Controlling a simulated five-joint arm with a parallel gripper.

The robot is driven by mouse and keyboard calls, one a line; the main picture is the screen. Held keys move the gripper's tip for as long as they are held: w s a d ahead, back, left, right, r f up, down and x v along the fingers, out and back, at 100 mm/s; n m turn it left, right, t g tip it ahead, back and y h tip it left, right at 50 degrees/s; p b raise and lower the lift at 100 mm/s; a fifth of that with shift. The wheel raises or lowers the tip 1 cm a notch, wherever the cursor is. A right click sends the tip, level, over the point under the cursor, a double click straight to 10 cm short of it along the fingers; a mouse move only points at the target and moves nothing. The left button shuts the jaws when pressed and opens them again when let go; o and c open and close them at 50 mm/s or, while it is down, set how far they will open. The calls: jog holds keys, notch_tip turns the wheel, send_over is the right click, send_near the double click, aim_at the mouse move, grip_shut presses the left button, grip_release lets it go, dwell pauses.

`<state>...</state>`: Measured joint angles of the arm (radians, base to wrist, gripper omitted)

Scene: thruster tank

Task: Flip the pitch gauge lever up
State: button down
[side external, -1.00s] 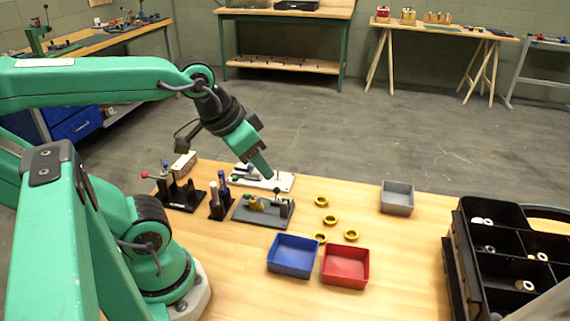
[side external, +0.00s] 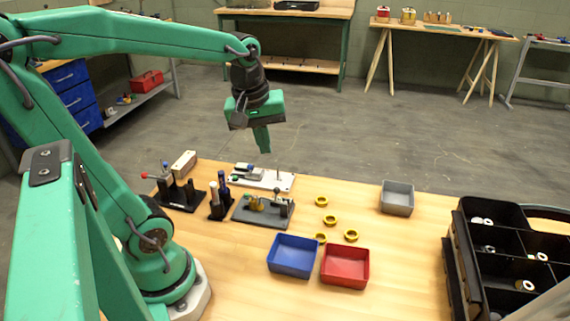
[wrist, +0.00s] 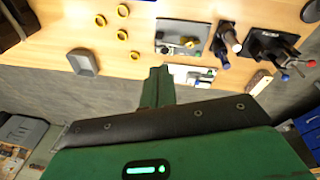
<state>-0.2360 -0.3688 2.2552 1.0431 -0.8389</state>
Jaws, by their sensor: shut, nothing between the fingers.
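My gripper (side external: 263,150) is shut and empty, pointing down in the air above the far edge of the table; its fingertips also show in the wrist view (wrist: 158,72). Below it, a white plate (side external: 285,184) carries a small grey and blue mechanism and a thin upright pin. Nearer the camera, a grey plate (side external: 243,216) carries a brass part, a green knob and an upright post. To the left, a black stand (side external: 178,193) has a lever with a red knob (side external: 145,175). No label shows which is the pitch gauge.
A black holder with upright tools (side external: 219,204) stands left of the grey plate. Several yellow rings (side external: 330,220), a blue bin (side external: 292,256), a red bin (side external: 345,266) and a grey bin (side external: 397,198) lie to the right. A black divided crate (side external: 455,265) stands far right.

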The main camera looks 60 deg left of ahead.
jog(key=w+a+f+n+g+h, duration=0.1)
jog(key=w+a+f+n+g, duration=0.2)
jog(key=a+n, duration=0.6)
jog(key=n, duration=0.3)
jog(key=shift+f+n, duration=0.3)
jog(key=shift+f, duration=0.05)
jog(key=shift+f, duration=0.2)
notch_tip(320, 180, down, 11)
jog(key=w+d, duration=0.1)
jog(key=d, duration=0.1)
jog(key=shift+d, duration=0.4)
jog(key=shift+w+r, duration=0.1)
